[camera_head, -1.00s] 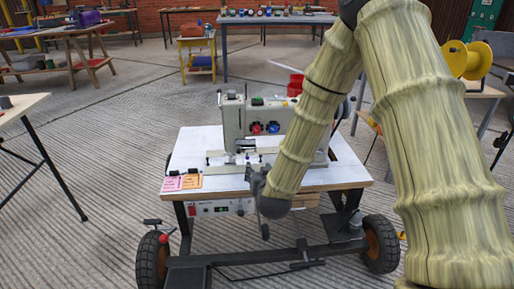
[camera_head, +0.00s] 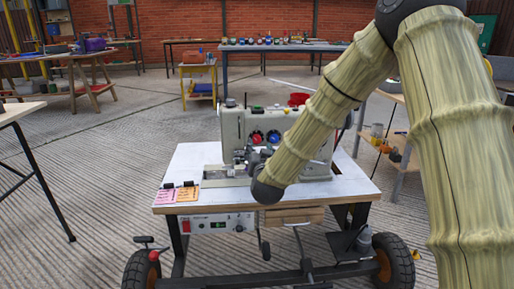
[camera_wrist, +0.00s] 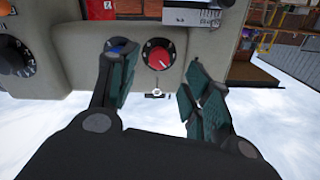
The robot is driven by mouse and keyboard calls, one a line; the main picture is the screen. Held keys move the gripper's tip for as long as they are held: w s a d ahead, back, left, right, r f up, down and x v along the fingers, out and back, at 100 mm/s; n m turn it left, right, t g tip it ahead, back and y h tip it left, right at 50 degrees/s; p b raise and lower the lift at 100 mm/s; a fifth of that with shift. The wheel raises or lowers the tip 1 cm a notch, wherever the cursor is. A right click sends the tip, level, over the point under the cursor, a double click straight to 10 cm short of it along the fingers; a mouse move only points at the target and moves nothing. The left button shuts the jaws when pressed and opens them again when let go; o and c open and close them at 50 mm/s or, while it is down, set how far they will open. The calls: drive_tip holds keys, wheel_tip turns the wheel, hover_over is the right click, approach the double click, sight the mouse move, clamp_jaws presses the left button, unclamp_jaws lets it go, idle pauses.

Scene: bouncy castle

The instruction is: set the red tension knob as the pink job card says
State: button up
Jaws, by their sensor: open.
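The red tension knob (camera_head: 257,137) is on the front of the pale sewing machine (camera_head: 232,128), left of a blue knob (camera_head: 273,136). In the wrist view the red knob (camera_wrist: 158,56) has a dark dial ring and lies just ahead of my gripper (camera_wrist: 160,80), framed between its open fingers. The fingers appear apart from it. The left finger partly hides the blue knob (camera_wrist: 117,44). The pink job card (camera_head: 165,196) is clipped at the tabletop's front left; its writing is too small to read. In the head view my wrist hides most of my gripper (camera_head: 258,158).
An orange card (camera_head: 188,194) lies beside the pink one. The machine stands on a wheeled white-topped table (camera_head: 340,190) with a control box (camera_head: 215,224) beneath. A red container (camera_head: 299,99) shows behind the machine.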

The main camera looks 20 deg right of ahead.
sight(257, 141)
drive_tip(key=b+x, duration=0.2)
drive_tip(key=x, duration=0.3)
drive_tip(key=shift+f, duration=0.2)
drive_tip(key=shift+w+d+r, duration=0.15)
drive_tip(key=shift+w, duration=0.6)
drive_tip(key=c, duration=1)
